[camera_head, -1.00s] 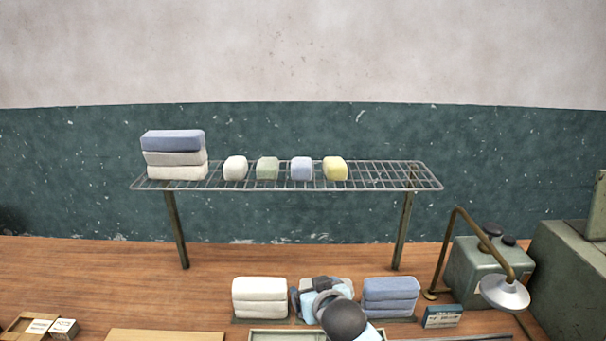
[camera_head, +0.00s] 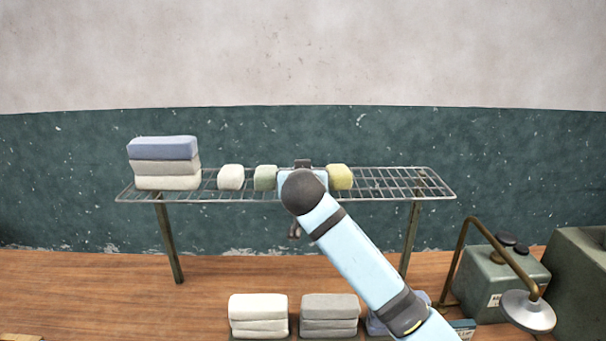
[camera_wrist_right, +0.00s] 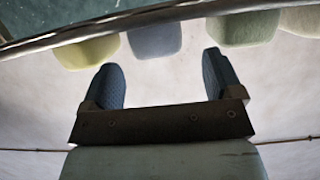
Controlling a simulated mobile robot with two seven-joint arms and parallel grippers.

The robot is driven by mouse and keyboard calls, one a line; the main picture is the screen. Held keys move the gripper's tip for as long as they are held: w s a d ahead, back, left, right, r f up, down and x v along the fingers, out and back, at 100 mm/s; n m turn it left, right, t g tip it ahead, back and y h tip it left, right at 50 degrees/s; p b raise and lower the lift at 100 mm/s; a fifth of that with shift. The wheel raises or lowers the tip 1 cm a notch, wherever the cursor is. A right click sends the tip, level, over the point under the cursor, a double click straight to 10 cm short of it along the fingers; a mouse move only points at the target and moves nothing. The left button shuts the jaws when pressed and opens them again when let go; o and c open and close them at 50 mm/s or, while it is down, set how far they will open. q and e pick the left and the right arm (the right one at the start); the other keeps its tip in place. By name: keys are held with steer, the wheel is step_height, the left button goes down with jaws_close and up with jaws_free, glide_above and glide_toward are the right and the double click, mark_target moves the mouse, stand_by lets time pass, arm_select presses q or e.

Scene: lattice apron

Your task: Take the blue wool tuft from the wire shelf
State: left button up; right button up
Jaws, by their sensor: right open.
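The blue wool tuft (camera_wrist_right: 155,40) shows at the top middle of the right wrist view, with a wire of the shelf crossing it. In the head view my right arm hides it. The wire shelf (camera_head: 400,183) stands on thin legs above the table. My right gripper (camera_wrist_right: 161,70) is open and empty. Its two dark fingers point towards the blue tuft, which appears just past the fingertips, roughly centred between them. In the head view my right wrist is in front of the shelf's middle and hides most of the gripper. My left gripper is not in view.
A yellow tuft (camera_head: 340,177) sits right of the hidden spot, and a green tuft (camera_head: 265,178) and white tuft (camera_head: 231,177) left. A stack of blocks (camera_head: 165,163) fills the shelf's left end. The shelf's right end is clear.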

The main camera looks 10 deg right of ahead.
steer(key=shift+w+d+f, duration=0.1)
steer(key=shift+w+f, duration=0.1)
steer(key=shift+w, duration=0.45)
steer(key=shift+w+d+p, duration=0.1)
steer(key=shift+w+p, duration=0.2)
steer(key=shift+w, duration=0.05)
steer(key=p+x, duration=0.1)
steer(key=x, duration=0.2)
steer(key=shift+w+d+f, duration=0.1)
steer(key=shift+w+d, duration=0.15)
steer(key=shift+w, duration=0.05)
steer(key=shift+w+f+p, duration=0.25)
steer(key=shift+w+p, duration=0.05)
steer(key=shift+w, duration=0.1)
steer(key=c, duration=0.9)
